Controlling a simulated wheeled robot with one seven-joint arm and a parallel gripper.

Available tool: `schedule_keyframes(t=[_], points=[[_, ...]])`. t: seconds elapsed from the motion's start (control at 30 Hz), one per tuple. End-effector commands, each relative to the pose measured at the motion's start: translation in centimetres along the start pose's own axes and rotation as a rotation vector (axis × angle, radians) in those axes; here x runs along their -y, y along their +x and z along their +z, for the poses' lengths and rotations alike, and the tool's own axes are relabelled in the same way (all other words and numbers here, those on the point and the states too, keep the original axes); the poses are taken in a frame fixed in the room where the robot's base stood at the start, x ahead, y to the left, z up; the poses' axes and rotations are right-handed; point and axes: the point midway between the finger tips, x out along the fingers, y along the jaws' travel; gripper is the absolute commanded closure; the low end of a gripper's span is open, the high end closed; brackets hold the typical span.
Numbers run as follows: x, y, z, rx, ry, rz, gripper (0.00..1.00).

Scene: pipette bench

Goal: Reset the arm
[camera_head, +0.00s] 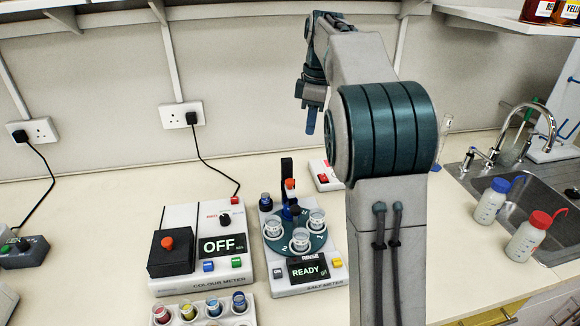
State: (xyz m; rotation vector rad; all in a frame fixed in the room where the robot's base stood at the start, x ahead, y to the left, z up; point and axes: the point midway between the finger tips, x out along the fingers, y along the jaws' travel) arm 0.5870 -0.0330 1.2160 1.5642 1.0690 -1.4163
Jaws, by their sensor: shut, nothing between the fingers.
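My gripper (311,119) points down, high above the bench at the upper middle of the head view. Its blue fingers are together and hold nothing. It hangs above and behind the salt meter (308,272), clear of everything. My grey and green arm is raised, folded over at the elbow, and covers part of the bench behind it.
The colour meter (205,282) reads OFF. The salt meter reads READY and carries several clear cups. A vial rack (203,314) stands in front. Wash bottles (489,201) and a sink (518,213) are right. A shelf (500,17) overhangs at upper right.

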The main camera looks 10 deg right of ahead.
Motion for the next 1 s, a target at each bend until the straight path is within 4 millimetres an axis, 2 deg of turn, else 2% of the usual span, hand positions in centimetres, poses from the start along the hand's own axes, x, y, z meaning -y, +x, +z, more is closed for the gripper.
schedule_keyframes(t=[0.37, 0.53, 0.67, 0.77, 1.0], points=[[0.0, -0.3, 0.0, 0.0, 0.001, 0.0, 1.0], [1.5, -0.5, 0.5, -0.008, 0.069, 0.012, 1.0], [4.6, -0.5, 1.4, -0.024, 0.216, 0.033, 1.0], [7.6, 0.0, 2.3, -0.037, 0.35, 0.055, 1.0], [15.4, 2.5, 4.3, -0.071, 0.657, 0.109, 1.0]])
